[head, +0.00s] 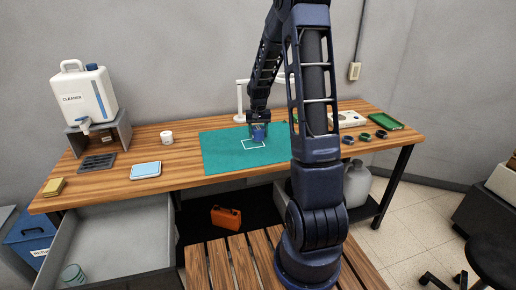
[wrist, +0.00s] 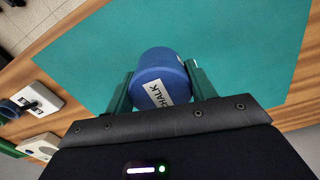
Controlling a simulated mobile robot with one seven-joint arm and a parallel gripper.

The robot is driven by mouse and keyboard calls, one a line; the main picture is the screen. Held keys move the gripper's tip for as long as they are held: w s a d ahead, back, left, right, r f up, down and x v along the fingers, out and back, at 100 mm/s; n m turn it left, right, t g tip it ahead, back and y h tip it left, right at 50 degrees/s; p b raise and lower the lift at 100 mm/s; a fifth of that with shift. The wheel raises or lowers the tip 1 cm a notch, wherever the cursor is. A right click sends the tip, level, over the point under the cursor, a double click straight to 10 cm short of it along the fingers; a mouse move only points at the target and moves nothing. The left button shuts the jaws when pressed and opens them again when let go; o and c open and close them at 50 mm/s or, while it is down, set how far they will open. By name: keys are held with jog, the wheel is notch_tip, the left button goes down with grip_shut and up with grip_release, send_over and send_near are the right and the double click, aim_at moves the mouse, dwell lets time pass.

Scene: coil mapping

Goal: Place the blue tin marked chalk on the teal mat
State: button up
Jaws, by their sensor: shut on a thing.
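The blue tin (wrist: 158,72) has a white label reading CHALK and sits between the two green fingers of my gripper (wrist: 160,88) in the wrist view. My gripper is shut on it. In the head view the blue tin (head: 258,132) is over the teal mat (head: 222,150), near a white square outline on it. My gripper (head: 259,122) is above the mat there. I cannot tell whether the tin touches the mat. The teal mat (wrist: 235,50) fills most of the background in the wrist view.
A white cup (head: 167,137), a blue-and-white box (head: 146,170) and a cleaner jug (head: 85,95) on a stand are to the left. Several dark rings (head: 364,137), a white block (head: 347,119) and a green tray (head: 386,121) are to the right. An open drawer (head: 112,235) juts out below.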

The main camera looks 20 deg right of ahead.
aim_at(258, 128)
jog(key=shift+f, duration=4.3)
jog(key=shift+f, duration=0.1)
jog(key=o, duration=1)
jog(key=shift+o, duration=0.2)
notch_tip(258, 128, up, 12)
jog(key=shift+r, duration=0.1)
jog(key=s+a+r+n+t, duration=0.1)
jog(key=s+r+t, duration=0.1)
jog(key=s+r, duration=1.4)
jog(key=s+a+r+n+t, duration=0.1)
jog(key=s+r, duration=0.3)
jog(key=s, duration=1.5)
jog(key=shift+t, duration=0.8)
